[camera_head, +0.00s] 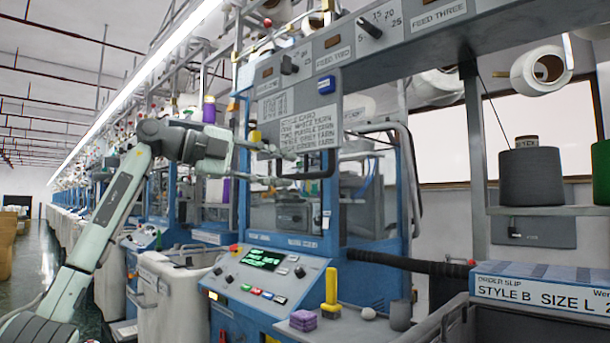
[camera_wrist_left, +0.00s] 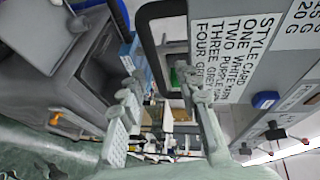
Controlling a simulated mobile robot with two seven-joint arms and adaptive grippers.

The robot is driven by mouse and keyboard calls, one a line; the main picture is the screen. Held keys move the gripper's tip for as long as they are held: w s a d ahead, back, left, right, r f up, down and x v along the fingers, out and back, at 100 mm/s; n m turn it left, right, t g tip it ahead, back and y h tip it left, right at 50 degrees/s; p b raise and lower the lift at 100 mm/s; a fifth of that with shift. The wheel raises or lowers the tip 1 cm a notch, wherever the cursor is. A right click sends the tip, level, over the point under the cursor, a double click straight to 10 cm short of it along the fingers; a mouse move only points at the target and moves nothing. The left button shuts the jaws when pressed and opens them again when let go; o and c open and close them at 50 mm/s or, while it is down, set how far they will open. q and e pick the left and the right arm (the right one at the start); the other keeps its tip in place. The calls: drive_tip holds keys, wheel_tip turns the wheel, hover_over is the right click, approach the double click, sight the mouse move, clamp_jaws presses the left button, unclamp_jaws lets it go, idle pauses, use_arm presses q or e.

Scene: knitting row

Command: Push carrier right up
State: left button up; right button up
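My left gripper (camera_head: 291,168) reaches in from the left in front of the blue knitting machine, just below the style card (camera_head: 297,122). In the left wrist view its two fingers (camera_wrist_left: 163,88) are spread apart with nothing held between them. A dark bent bar (camera_head: 328,166) is by the fingertips; a dark frame (camera_wrist_left: 150,40) shows beyond the fingers in the left wrist view. I cannot tell whether the fingers touch it, or whether it is the carrier. No part is clearly recognisable as the carrier. My right gripper is not in view.
The control panel (camera_head: 262,285) with its green-lit screen lies below. A yellow post (camera_head: 330,292) and purple block (camera_head: 303,319) stand on its right side. The feed-knob panel (camera_head: 345,50) overhangs above. An order slip box (camera_head: 540,289) and a dark yarn cone (camera_head: 530,175) are at right.

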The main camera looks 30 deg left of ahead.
use_arm(q)
drive_tip(key=shift+v, duration=1.6)
